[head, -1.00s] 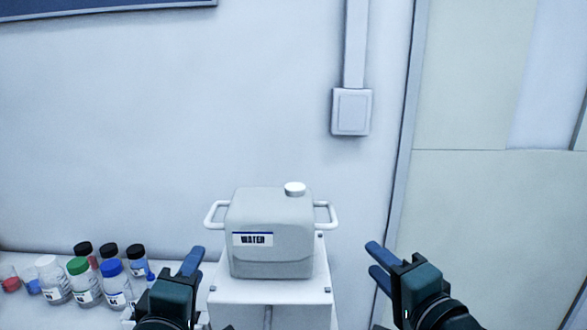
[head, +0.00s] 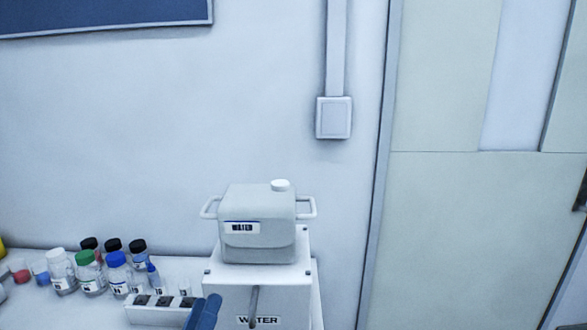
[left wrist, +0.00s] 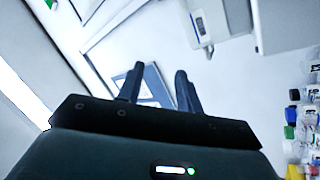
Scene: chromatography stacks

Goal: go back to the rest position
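My left gripper (head: 204,312) shows only its blue fingers at the bottom edge of the head view, in front of the stand's left side. In the left wrist view its two fingers (left wrist: 158,88) are spread apart with nothing between them. My right gripper is outside the head view. A grey-white water jug (head: 259,243) with side handles and a white cap stands upright on a white stand (head: 240,291) that also bears a WATER label. No gripper touches the jug.
Several capped bottles (head: 117,274) stand on the counter at the left. A small white rack (head: 155,315) with dark openings is close to my left gripper. A wall (head: 150,140) is behind, with a switch box (head: 333,118) on it. The right side shows pale door panels (head: 440,240).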

